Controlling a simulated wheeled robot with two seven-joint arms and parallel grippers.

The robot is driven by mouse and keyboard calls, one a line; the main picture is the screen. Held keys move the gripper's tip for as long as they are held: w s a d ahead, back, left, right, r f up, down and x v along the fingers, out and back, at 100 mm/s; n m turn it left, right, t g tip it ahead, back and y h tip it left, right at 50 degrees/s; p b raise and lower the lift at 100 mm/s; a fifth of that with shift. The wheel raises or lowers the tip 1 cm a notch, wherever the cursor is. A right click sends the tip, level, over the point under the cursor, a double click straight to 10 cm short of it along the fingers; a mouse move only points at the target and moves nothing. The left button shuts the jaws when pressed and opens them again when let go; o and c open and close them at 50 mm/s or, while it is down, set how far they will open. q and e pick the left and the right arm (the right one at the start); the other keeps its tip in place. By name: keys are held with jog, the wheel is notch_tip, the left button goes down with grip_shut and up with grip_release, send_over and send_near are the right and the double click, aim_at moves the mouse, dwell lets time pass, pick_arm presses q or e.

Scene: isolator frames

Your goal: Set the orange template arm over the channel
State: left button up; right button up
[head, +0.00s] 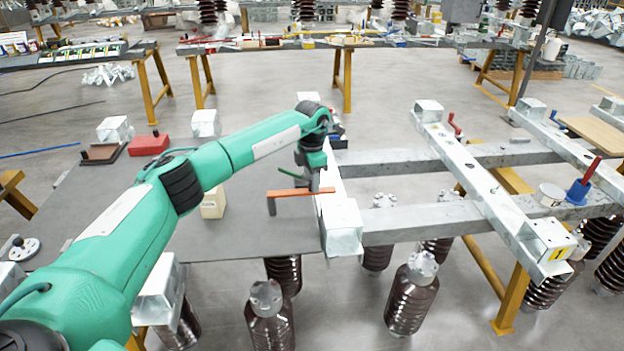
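The orange template arm (295,192) is a thin flat bar. Its left end meets a short grey upright piece (271,207), and its right end reaches the near part of a pale galvanised channel (331,180). From this angle I cannot tell whether it touches the channel or hangs above it. My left gripper (315,184) points down at the bar, right beside the channel. Its fingers are small and partly hidden, so I cannot tell whether they are shut on the bar. A small green bar (287,173) shows just left of the gripper. My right gripper is out of view.
A grey tabletop (225,235) lies under my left arm, with a cream block (213,204) and a red box (149,145) on it. Galvanised beams (420,222) run right, carrying a blue-based red handle (584,183). Brown insulators (411,292) stand below. The tabletop between block and bar is clear.

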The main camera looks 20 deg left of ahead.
pick_arm(q)
jog(key=shift+r, duration=0.1)
jog(key=shift+r, duration=0.3)
notch_tip(320, 180, up, 13)
jog(key=b, duration=0.1)
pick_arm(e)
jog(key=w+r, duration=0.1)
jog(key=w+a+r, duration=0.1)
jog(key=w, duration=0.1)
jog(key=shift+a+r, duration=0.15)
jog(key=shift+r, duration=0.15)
